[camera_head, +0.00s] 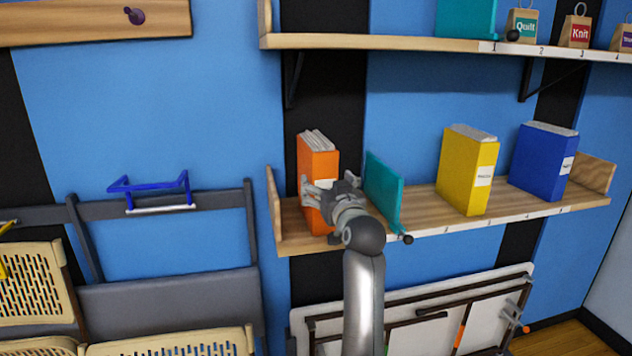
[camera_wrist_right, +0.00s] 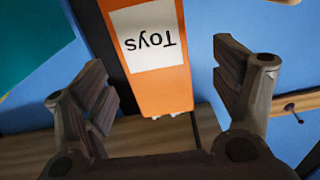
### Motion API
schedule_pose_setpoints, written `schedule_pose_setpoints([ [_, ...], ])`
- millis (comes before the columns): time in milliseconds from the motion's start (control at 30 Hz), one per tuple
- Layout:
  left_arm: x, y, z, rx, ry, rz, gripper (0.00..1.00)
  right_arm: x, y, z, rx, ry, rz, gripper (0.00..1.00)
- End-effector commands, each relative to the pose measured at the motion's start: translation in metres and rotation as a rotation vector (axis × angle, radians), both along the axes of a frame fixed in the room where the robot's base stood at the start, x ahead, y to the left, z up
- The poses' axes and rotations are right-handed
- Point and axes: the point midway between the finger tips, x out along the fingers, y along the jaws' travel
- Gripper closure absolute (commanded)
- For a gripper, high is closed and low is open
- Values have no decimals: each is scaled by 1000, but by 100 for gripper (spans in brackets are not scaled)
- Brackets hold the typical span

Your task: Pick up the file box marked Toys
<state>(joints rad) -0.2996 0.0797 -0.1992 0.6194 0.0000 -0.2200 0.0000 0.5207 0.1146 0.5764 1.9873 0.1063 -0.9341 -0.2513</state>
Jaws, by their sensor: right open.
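The orange file box (camera_head: 318,160) stands upright at the left end of the lower wooden shelf, with papers showing at its top. In the right wrist view the orange box (camera_wrist_right: 177,88) carries a white label reading Toys, upside down in that picture. My right gripper (camera_head: 322,190) is in front of the box and covers part of its front. In the right wrist view my right gripper (camera_wrist_right: 165,85) is open, with one finger on either side of the box and visible gaps between. My left gripper is not in view.
A teal divider (camera_head: 383,190) stands just right of the orange box. A yellow file box (camera_head: 462,172) and a blue file box (camera_head: 540,160) stand further right on the lower shelf (camera_head: 430,205). An upper shelf (camera_head: 390,42) hangs above, holding small tagged bags.

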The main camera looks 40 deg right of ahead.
Motion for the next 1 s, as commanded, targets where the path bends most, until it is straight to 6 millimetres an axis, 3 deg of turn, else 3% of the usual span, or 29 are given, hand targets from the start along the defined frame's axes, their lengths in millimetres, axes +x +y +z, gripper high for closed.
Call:
schedule_pose_setpoints([
  [200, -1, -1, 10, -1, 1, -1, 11, 25, -13, 1, 1, 2, 0, 16],
  [467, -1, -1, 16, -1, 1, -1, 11, 36, -19, 1, 0, 4, 0, 16],
  [700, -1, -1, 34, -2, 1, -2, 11, 60, -35, 0, 2, 4, 1, 16],
  [1000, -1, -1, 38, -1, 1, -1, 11, 75, -43, -3, 0, 1, 0, 16],
])
